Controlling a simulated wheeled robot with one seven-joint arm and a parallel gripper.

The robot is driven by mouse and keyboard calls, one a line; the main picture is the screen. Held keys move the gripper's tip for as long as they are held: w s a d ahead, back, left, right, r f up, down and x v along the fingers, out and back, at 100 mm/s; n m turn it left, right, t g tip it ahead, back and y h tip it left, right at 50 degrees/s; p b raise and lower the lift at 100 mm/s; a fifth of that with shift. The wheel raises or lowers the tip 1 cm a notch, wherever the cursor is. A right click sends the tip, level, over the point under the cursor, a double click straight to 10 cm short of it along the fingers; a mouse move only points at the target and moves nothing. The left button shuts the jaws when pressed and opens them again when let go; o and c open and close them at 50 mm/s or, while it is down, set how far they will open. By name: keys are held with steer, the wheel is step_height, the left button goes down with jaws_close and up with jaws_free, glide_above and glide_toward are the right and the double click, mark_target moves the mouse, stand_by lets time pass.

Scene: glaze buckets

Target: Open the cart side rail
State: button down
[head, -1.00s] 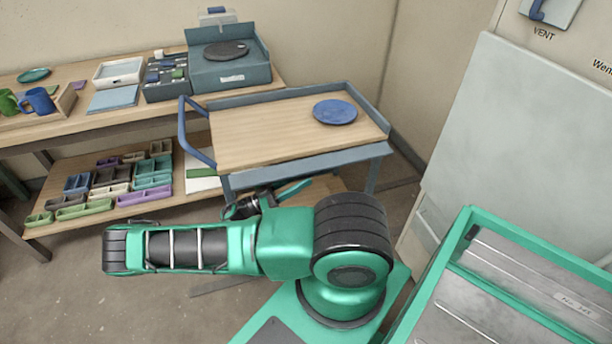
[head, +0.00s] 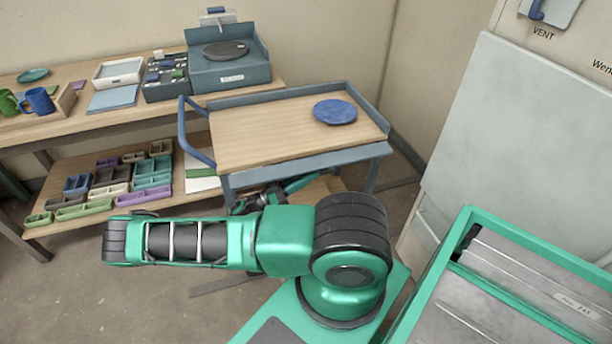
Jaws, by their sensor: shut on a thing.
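The cart (head: 250,135) has a wood top with raised blue-grey rails along its far side and right end. Along its near side, a blue-grey side rail (head: 310,164) shows as a long strip below the level of the top, with no raised lip above the wood. My gripper (head: 318,179) is at the end of my green arm, low against the strip's lower edge near the middle. It is shut on the side rail there. Its fingers are small and partly hidden by the cart and my arm, so the exact grip is unclear.
A blue plate (head: 335,112) lies on the cart top at the right. A blue push handle (head: 190,135) stands at the cart's left end. A workbench (head: 125,118) with trays and mugs is behind at left. A green-framed rack (head: 470,228) is at right front. Bare floor lies at left front.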

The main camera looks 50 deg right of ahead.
steer(key=shift+s+a+r+n+t+h, duration=0.15)
steer(key=shift+n+t, duration=0.1)
steer(key=shift+n, duration=0.4)
steer(key=shift+s+d+r+n+t+h, duration=0.15)
steer(key=shift+n+t, duration=0.1)
steer(key=shift+n, duration=0.4)
steer(key=shift+w+a, duration=0.1)
steer(key=c, duration=1.8)
jaws_free()
steer(key=shift+o, duration=0.2)
steer(key=v, duration=1.1)
